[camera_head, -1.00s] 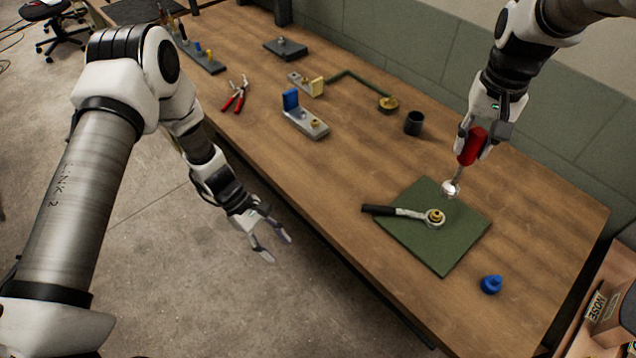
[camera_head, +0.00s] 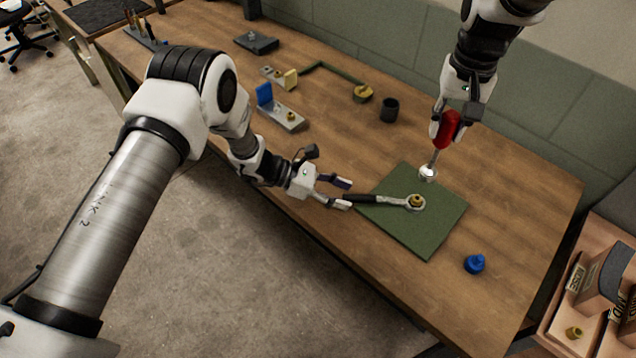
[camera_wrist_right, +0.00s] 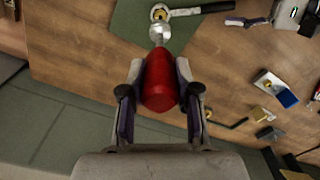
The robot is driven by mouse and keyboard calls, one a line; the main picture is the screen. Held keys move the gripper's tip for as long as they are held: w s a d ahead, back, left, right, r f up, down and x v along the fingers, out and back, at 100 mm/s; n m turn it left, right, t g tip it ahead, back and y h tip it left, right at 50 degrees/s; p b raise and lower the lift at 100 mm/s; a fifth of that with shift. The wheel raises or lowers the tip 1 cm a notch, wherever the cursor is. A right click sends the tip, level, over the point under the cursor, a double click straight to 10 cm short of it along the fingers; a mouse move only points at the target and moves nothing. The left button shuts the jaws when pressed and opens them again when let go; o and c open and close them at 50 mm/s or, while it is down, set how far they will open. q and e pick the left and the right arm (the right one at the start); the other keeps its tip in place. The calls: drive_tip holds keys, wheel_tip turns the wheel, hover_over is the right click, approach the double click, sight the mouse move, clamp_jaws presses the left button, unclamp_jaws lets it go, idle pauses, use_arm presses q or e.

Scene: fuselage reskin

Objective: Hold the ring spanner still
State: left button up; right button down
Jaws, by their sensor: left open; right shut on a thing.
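The ring spanner (camera_head: 390,201) lies on the green mat (camera_head: 425,240), its black handle pointing left and its ring around a brass fitting (camera_head: 416,200). It also shows in the right wrist view (camera_wrist_right: 185,12). My left gripper (camera_head: 346,194) is open at the handle's left end, with its fingers near the handle; I cannot tell whether they touch it. My right gripper (camera_head: 448,135) is shut on a red-handled tool (camera_head: 450,124) with a round silver head, held upright at the mat's back edge. The tool fills the middle of the right wrist view (camera_wrist_right: 160,80).
A blue knob-like part (camera_head: 474,264) sits right of the mat. A dark cup (camera_head: 389,110), a blue-and-grey bracket (camera_head: 281,116) and a green bent rod (camera_head: 335,72) stand farther back. A wall panel borders the table's back. An open box (camera_head: 575,310) is at right.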

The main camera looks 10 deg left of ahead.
use_arm(q)
drive_tip(key=shift+d+f, duration=0.2)
drive_tip(key=shift+d, duration=0.4)
drive_tip(key=shift+a, duration=0.1)
use_arm(e)
drive_tip(key=shift+a+r, duration=0.1)
drive_tip(key=shift+a, duration=0.05)
use_arm(q)
clamp_jaws()
use_arm(e)
wheel_tip(320, 180, down, 2)
drive_tip(key=n, duration=0.4)
drive_tip(key=shift+f, duration=0.25)
